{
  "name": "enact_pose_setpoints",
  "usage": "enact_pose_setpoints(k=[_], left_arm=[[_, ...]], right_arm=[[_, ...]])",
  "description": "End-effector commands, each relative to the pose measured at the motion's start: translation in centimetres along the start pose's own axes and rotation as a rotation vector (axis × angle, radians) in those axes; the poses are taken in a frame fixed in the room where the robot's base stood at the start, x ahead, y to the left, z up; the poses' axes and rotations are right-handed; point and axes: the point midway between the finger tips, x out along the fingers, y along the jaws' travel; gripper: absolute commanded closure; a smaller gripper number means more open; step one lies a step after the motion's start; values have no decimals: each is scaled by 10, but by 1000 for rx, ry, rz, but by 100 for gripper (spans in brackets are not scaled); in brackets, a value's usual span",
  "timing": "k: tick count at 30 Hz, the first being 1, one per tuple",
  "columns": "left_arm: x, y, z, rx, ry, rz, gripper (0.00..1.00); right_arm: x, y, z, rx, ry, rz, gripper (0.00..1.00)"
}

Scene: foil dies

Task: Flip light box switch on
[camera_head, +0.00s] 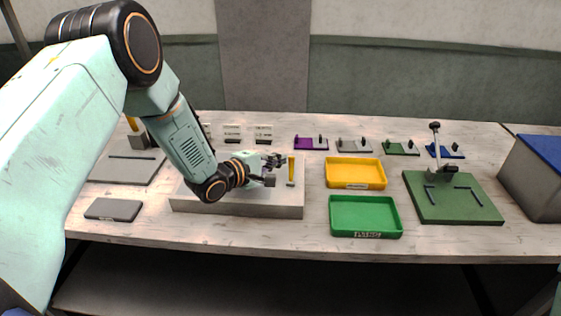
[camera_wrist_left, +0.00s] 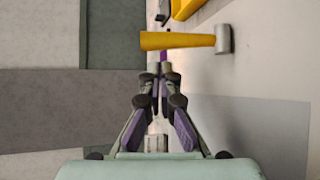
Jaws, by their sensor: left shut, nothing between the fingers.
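The light box (camera_head: 240,207) is a low, pale box near the table's front, left of the middle. Its switch is a yellow lever (camera_head: 291,168) standing upright at the right end of the box's top. In the left wrist view the lever (camera_wrist_left: 178,41) runs across above the fingertips, with a grey metal base (camera_wrist_left: 223,39) at its right end. My left gripper (camera_head: 279,161) is shut and empty above the box, just left of the lever. In the wrist view its fingertips (camera_wrist_left: 163,71) are close to the lever; contact cannot be told. My right gripper is out of view.
A yellow tray (camera_head: 329,184) and a green tray (camera_head: 333,226) stand right of the box. Farther right are a green board (camera_head: 465,212) with an upright post and a blue-topped bin (camera_head: 535,178). Small coloured plates line the back. A dark pad (camera_head: 113,209) lies at left.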

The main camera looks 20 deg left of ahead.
Motion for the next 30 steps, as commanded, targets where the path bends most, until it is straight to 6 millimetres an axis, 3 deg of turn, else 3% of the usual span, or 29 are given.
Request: enact_pose_setpoints(k=[7,30], left_arm=[[-6,0,17,0,-1,-2,100],[-10,-2,20,48,0,64,100]], right_arm=[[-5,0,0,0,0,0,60],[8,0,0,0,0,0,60]])
